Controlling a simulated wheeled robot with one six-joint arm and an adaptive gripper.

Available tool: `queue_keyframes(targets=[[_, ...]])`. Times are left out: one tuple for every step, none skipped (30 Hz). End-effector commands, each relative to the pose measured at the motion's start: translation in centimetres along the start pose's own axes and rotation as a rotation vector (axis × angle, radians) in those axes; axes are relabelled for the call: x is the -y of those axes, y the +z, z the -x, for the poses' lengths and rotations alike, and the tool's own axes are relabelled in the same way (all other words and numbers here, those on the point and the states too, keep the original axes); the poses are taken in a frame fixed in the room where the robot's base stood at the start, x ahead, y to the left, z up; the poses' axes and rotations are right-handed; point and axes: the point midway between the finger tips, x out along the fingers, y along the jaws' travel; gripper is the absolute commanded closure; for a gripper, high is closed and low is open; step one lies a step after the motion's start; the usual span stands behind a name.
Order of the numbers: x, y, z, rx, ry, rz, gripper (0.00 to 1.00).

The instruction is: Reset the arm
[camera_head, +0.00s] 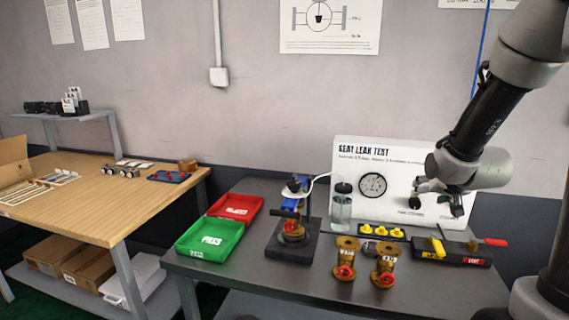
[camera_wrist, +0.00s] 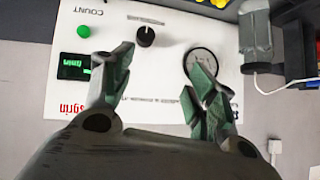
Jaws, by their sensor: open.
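My arm reaches in from the right side of the head view. My gripper (camera_head: 438,200) hangs in front of the white seat leak test panel (camera_head: 410,158), above the grey bench (camera_head: 240,266). In the wrist view my gripper (camera_wrist: 160,85) is open, with its two fingers apart and nothing between them. Behind the fingers the panel (camera_wrist: 165,60) shows a black knob (camera_wrist: 145,36), a green button (camera_wrist: 83,31), a small green display and a round gauge (camera_wrist: 201,62). The gauge (camera_head: 372,185) also shows in the head view. The fingers partly hide the gauge in the wrist view.
The bench holds a green PASS tray (camera_head: 209,240), a red tray (camera_head: 235,207), a clamp fixture (camera_head: 292,235), a clear cylinder (camera_head: 341,212), two brass valves (camera_head: 345,262), yellow parts (camera_head: 382,231) and a lever block (camera_head: 452,250). A wooden table (camera_head: 85,205) stands at left.

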Motion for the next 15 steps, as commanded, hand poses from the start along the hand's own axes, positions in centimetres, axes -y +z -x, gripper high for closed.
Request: queue_keyframes(targets=[[0.6,-0.3,2.5,0.032,-0.001,0.025,0.42],[0.8,-0.1,4.0,0.062,0.002,0.041,0.42],[1.1,0.2,5.9,0.102,0.004,0.063,0.42],[1.3,0.6,7.4,0.134,0.006,0.080,0.42],[1.4,1.0,9.0,0.165,0.006,0.096,0.42],[1.5,1.7,11.1,0.205,0.007,0.119,0.42],[1.5,2.3,12.8,0.237,0.008,0.135,0.42],[1.6,2.9,14.4,0.267,0.007,0.153,0.42],[1.5,3.8,16.5,0.306,0.006,0.173,0.42],[1.5,4.5,18.0,0.335,0.005,0.190,0.42],[1.4,5.2,19.4,0.362,0.004,0.204,0.42],[1.2,6.1,21.2,0.396,0.002,0.222,0.42],[1.1,6.8,22.4,0.419,0.000,0.235,0.42],[1.0,7.4,23.5,0.440,-0.001,0.246,0.42],[0.8,8.1,24.8,0.466,-0.003,0.259,0.42]])
